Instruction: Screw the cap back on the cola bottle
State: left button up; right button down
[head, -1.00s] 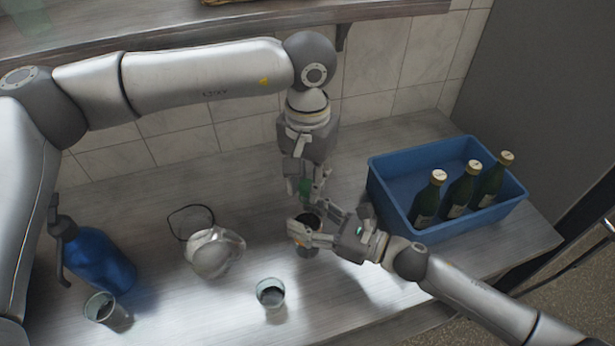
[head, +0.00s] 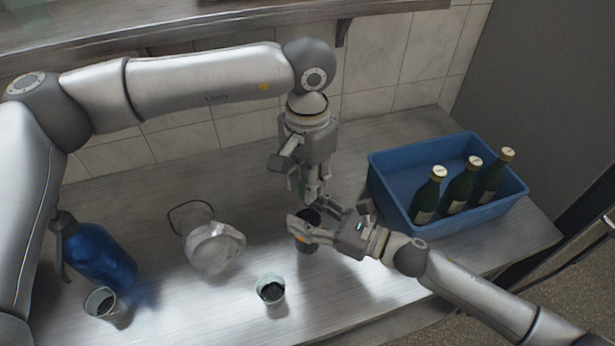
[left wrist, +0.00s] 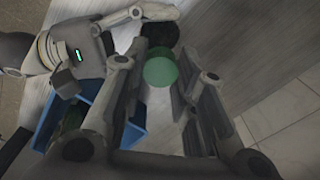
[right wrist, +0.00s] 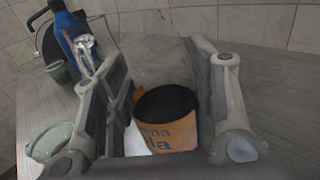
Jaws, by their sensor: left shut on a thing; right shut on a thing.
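The cola bottle (head: 306,246) stands on the counter, dark with an orange label. In the right wrist view the bottle (right wrist: 168,120) is between the fingers of my right gripper (head: 308,228), which is shut on it from the side. My left gripper (head: 311,196) points down just above the bottle and is shut on the green cap. In the left wrist view the cap (left wrist: 161,71) is a green disc between the fingertips, with the dark bottle top close by. I cannot tell whether cap and bottle touch.
A blue crate (head: 398,210) with green bottles stands to the right. A glass jug (head: 213,250), a glass of dark drink (head: 270,289), another glass (head: 101,302) and a blue spray bottle (head: 101,258) stand to the left. A shelf (head: 240,28) runs above the back wall.

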pick_arm(q)
jog(key=m, duration=0.3)
jog(key=o, duration=0.7)
jog(key=shift+c, duration=0.2)
jog(key=shift+r, duration=0.1)
jog(key=shift+r, duration=2.15)
jog(key=shift+c, duration=0.4)
